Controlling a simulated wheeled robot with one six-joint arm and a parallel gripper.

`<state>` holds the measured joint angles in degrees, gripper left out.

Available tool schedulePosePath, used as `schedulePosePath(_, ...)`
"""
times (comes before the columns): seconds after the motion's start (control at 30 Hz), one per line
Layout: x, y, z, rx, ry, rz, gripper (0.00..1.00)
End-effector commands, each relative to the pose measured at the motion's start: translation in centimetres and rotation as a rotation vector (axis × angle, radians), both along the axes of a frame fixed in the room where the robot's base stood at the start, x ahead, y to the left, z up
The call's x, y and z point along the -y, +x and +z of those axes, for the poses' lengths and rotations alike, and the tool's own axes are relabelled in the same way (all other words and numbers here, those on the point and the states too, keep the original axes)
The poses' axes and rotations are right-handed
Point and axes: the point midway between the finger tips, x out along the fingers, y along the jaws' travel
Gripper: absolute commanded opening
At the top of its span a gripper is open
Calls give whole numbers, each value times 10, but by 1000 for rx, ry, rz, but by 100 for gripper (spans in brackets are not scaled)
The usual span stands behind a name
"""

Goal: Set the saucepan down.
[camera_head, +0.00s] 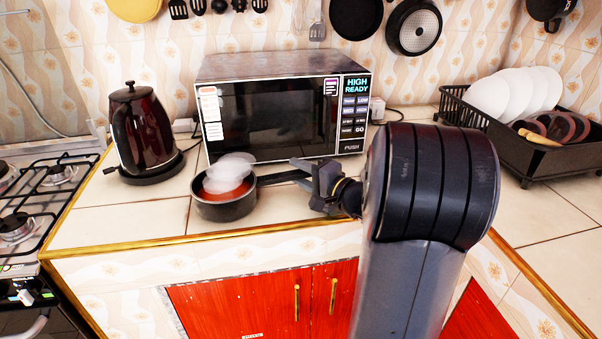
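The saucepan (226,209) is a small dark pan with reddish contents and pale steam-like wisps above it. It is upright at the counter in front of the microwave, left of my gripper. Its dark handle (272,179) points right, into my gripper. My gripper (301,175) is at the handle's far end, with its fingers around or beside it. The fingers and handle are both dark and small here, so I cannot tell whether they grip it. I also cannot tell whether the pan's base touches the counter (160,215).
A microwave (275,118) stands right behind the saucepan. A dark red kettle (141,130) stands to the left, beside a gas stove (40,190). A dish rack (530,140) with plates is at the right. The gold counter edge (200,238) runs just in front of the pan.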

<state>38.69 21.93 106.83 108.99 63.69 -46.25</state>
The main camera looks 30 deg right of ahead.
Motion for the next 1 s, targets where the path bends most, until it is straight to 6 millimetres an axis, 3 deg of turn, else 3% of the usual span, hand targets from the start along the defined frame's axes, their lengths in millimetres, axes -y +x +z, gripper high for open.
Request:
schedulePosePath(0.07, 1, -3, 3, 0, 1, -2, 35)
schedulePosePath(0.6, 34, -94, 6, 0, -1, -5, 35)
schedulePosePath(1.0, 40, -114, 7, -1, 1, 0, 35)
